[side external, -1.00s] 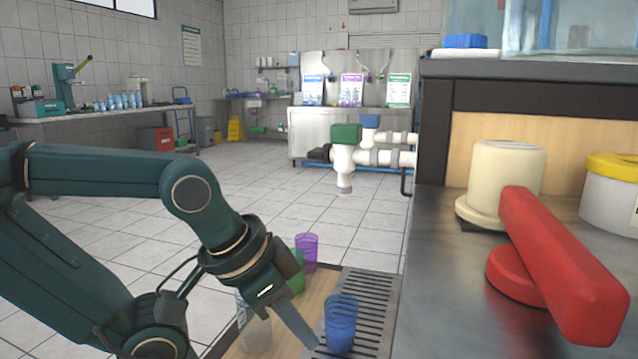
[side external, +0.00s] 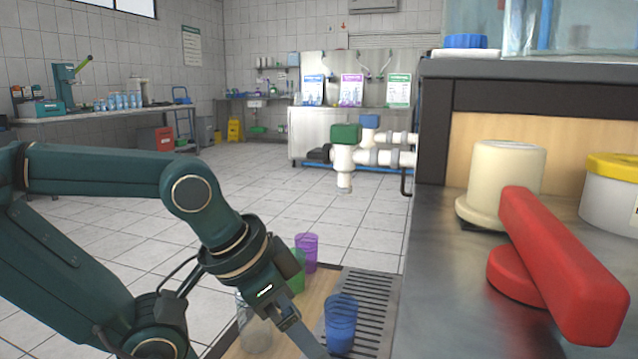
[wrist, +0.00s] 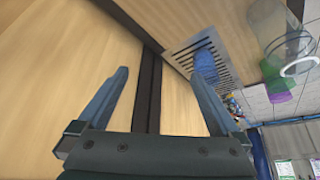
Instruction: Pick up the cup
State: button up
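A blue translucent cup (side external: 341,325) stands upright on the slotted metal grate (side external: 378,290). In the wrist view the blue cup (wrist: 204,64) is at upper right, partly behind the right finger. My gripper (side external: 316,346) is low beside the cup's left side in the side view, its fingertips near the bottom edge. In the wrist view my gripper (wrist: 158,74) is open, with nothing between its fingers. The cup is outside the gap, beyond the right finger. I cannot tell whether that finger touches it. A green cup (side external: 297,283) and a purple cup (side external: 308,255) stand further back.
A clear container (side external: 255,335) stands left of the gripper. A counter with a red handle (side external: 560,262), a cream knob (side external: 505,180) and a yellow-lidded tub (side external: 612,195) bounds the right. In the wrist view, wooden panels (wrist: 60,60) and a dark strip (wrist: 148,95) lie beyond the fingers.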

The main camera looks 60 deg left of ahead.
aim_at(326, 310)
jog(key=w+a+f+n+t+y, duration=0.1)
jog(key=w+a+f+t+y, duration=0.2)
jog(key=w+a, duration=0.85)
jog(key=f+h, duration=0.1)
jog(key=f, duration=0.1)
jog(key=w+f+h, duration=0.1)
jog(key=f, duration=0.1)
jog(key=f+m+t+h, duration=0.1)
jog(key=f, duration=0.1)
jog(key=shift+w+a, duration=0.35)
jog(key=shift+a, duration=0.05)
jog(key=shift+s+f+m+h, duration=0.3)
jog(key=shift+s+f+m, duration=0.4)
jog(key=shift+s+f, duration=0.15)
jog(key=shift+f+g, duration=0.3)
jog(key=shift+x, duration=2.35)
jog(key=c, duration=1.5)
